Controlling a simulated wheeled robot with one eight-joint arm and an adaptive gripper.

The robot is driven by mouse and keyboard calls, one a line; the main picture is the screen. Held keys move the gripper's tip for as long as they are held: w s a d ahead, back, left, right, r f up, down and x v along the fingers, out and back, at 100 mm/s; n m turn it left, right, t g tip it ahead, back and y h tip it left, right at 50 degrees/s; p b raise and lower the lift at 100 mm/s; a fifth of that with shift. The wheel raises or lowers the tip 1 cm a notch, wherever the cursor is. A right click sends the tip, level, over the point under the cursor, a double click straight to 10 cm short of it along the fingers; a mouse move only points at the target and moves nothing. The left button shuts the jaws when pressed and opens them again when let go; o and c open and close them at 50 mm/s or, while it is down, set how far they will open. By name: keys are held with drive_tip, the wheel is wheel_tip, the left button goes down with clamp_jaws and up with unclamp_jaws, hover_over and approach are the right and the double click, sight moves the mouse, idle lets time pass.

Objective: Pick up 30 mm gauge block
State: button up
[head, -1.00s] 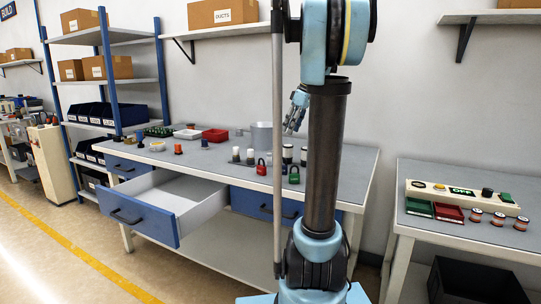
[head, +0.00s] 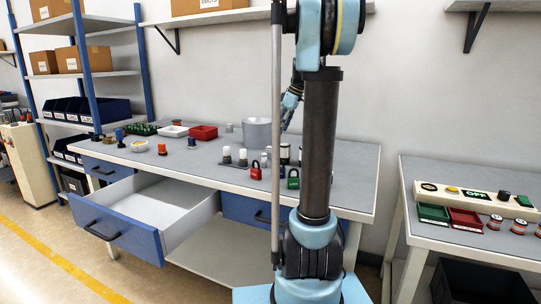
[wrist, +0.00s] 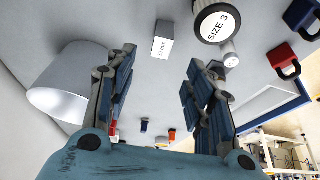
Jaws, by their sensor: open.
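The gauge block (wrist: 162,42) is a small pale grey block with a dark label that seems to read 30 mm. In the wrist view it is on the grey bench top, ahead of the fingertips and roughly centred between them. My gripper (wrist: 160,72) is open, with nothing between its fingers and apart from the block. In the head view my gripper (head: 290,103) is partly hidden behind my arm, above the back of the bench near the grey bin. I cannot clearly pick out the block in the head view.
A cylinder marked SIZE 3 (wrist: 218,22) stands close right of the block, beside a smaller cylinder (wrist: 229,54). The grey bin (wrist: 68,85) is at left. Red (head: 256,169) and green padlocks (head: 293,179) lie near the bench front. A drawer (head: 118,228) stands open.

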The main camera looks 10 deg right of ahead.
sight(271, 147)
drive_tip(key=x, duration=1.1)
drive_tip(key=shift+a+f, duration=0.2)
drive_tip(key=shift+f, duration=0.1)
drive_tip(key=shift+c, duration=0.3)
clamp_jaws()
